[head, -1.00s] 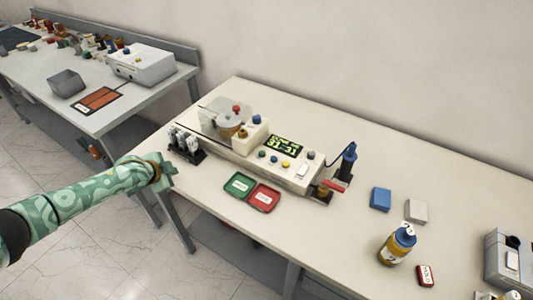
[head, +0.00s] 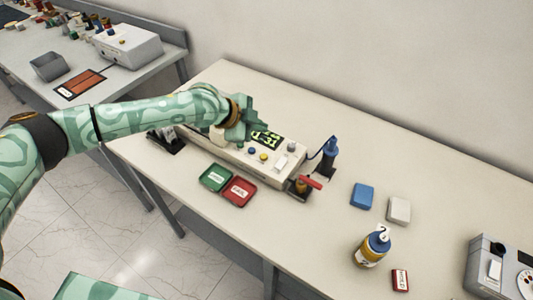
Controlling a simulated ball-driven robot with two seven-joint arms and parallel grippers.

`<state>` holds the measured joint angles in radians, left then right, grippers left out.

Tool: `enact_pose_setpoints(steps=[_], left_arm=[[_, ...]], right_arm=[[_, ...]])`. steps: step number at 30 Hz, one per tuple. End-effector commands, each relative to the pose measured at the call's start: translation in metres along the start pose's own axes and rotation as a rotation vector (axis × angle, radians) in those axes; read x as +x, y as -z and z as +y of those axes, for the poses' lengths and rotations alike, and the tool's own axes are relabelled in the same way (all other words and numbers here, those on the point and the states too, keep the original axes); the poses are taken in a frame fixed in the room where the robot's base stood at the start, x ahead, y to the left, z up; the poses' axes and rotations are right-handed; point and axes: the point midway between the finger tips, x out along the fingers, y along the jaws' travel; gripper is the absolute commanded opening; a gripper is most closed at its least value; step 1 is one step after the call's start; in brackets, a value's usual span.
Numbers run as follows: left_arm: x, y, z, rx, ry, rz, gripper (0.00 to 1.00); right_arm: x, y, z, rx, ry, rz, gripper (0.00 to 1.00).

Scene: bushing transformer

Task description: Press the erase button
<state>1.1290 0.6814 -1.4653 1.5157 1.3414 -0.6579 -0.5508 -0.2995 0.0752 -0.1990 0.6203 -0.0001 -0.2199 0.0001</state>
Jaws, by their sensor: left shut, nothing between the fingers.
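A long cream tester (head: 230,150) stands on the front table, with a dark display with green digits (head: 265,139). On its top are a blue button (head: 251,150), a yellow button (head: 263,157), a white square button (head: 281,162) and a grey knob (head: 292,147). No label tells me which one is the erase button. My left gripper (head: 253,122) is shut and empty above the tester, by the upper left of the display. It hides the left part of the tester; I cannot tell whether it touches. My right gripper is not in view.
A green tray (head: 215,177) and a red tray (head: 239,191) lie in front of the tester. A blue-capped bottle (head: 373,247), a blue block (head: 362,196) and a white block (head: 398,210) stand at right. A blue and red tool stand (head: 327,160) is at the tester's right end.

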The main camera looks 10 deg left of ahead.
Motion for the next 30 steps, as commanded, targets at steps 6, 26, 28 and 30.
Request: enact_pose_setpoints(steps=[6,26,28,30], left_arm=[[0.001,-0.002,0.001,-0.001,0.001,0.000,0.00],[0.053,-0.040,0.039,-0.003,-0.001,-0.002,0.00],[0.057,-0.043,0.041,-0.002,0.001,-0.001,0.00],[0.060,-0.044,0.043,-0.002,0.002,0.000,0.00]], right_arm=[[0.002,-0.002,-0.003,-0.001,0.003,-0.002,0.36],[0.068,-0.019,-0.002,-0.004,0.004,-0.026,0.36],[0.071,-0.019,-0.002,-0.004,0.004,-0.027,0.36],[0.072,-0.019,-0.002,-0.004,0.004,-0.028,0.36]])
